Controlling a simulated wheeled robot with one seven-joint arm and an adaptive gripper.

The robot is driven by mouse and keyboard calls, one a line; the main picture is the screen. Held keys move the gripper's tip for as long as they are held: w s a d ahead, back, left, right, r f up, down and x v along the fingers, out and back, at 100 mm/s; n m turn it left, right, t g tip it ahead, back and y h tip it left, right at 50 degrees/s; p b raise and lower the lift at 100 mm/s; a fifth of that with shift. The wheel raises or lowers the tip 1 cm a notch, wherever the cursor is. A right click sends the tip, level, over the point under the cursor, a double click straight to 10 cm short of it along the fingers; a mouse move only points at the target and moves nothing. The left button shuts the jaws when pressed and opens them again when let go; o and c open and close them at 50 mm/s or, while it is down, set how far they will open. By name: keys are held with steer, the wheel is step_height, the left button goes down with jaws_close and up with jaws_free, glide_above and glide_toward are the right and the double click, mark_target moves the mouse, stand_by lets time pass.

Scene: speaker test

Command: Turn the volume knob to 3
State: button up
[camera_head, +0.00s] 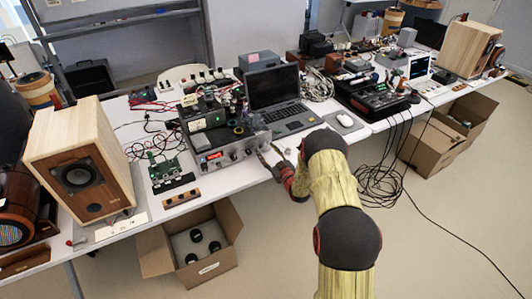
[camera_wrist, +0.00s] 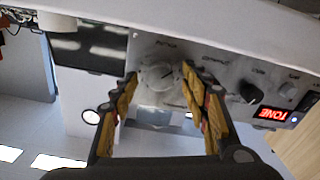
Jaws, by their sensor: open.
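The silver amplifier (camera_head: 240,152) stands at the table's front edge, its red display (camera_head: 214,156) lit. The label above the silver knob is too blurred to read surely. My gripper (camera_wrist: 159,90) is open, with one fingertip on each side of the silver knob. I cannot tell whether they touch it. In the head view my gripper (camera_head: 277,156) is at the amplifier's right front.
An open box (camera_head: 190,245) is below the table. Loose cables (camera_head: 380,180) hang at the right.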

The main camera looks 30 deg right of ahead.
steer(key=shift+w, duration=0.5)
steer(key=shift+c, duration=0.2)
steer(key=c, duration=1.1)
